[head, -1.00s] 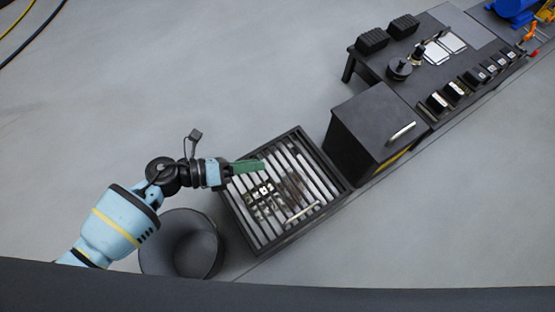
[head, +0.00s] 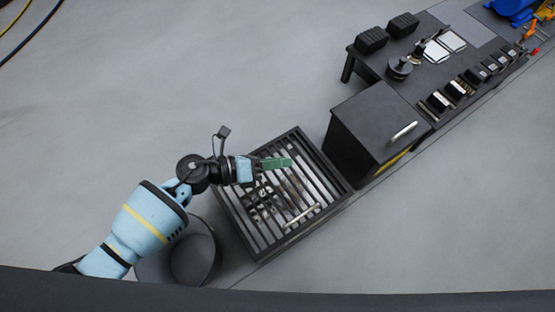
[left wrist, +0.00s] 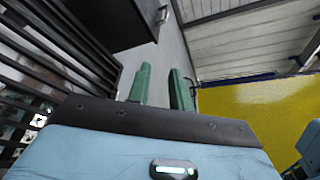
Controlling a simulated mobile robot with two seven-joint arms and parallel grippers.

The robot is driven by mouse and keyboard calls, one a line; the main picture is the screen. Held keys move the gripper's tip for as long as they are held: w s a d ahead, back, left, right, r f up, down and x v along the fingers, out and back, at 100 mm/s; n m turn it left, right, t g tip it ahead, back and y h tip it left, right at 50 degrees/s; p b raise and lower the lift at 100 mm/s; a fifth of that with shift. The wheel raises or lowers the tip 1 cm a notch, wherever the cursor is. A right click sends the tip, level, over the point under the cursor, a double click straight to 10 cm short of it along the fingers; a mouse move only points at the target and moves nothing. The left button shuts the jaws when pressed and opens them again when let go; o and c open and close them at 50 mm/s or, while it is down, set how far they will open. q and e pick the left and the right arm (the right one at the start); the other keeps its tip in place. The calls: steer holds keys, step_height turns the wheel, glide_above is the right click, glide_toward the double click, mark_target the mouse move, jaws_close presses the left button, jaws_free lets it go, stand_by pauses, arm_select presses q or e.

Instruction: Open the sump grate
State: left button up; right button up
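The sump grate (head: 247,226) is a dark square frame with parallel slats, lying flat and closed on the floor. A pale bar handle (head: 303,215) sits on its near right part. Small light items show between the slats, below them. My left gripper (head: 290,162) is over the far part of the grate, away from the handle. In the left wrist view its two green fingers (left wrist: 161,90) stand apart with nothing between them, and the grate slats (left wrist: 62,45) show at the left. My right gripper is not in view.
A dark round bin (head: 193,262) stands left of the grate, partly behind my left arm. A dark cabinet (head: 362,135) with a pale handle stands close at the right. Beyond it is a bench (head: 432,85) with several parts. Open floor lies at the far left.

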arm_select(q)
jaws_close()
stand_by(1.1)
